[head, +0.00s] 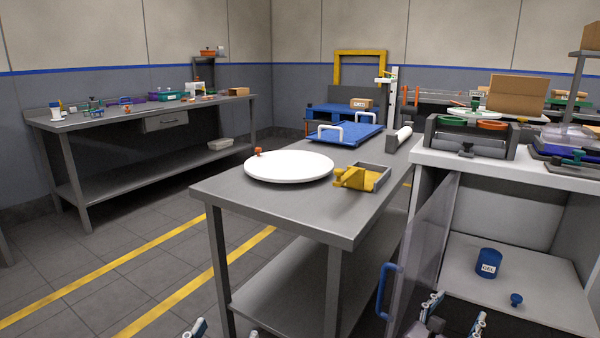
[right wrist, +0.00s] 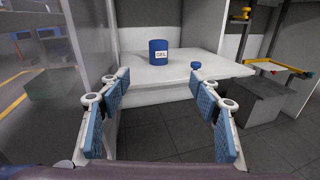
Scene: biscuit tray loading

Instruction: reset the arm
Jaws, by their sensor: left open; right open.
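My right gripper (head: 455,315) is at the bottom of the head view, in front of the open cabinet (head: 540,262). In the right wrist view my right gripper (right wrist: 160,84) is open with its blue-padded fingers wide apart and nothing between them.
The cabinet's see-through door (head: 432,255) stands open, with a blue handle (head: 385,290). A grey table (head: 300,208) holds a white round board (head: 290,168), a yellow-and-grey fixture (head: 362,178) and a blue tray (head: 345,139). A workbench (head: 90,125) stands at the far left; floor between is clear.

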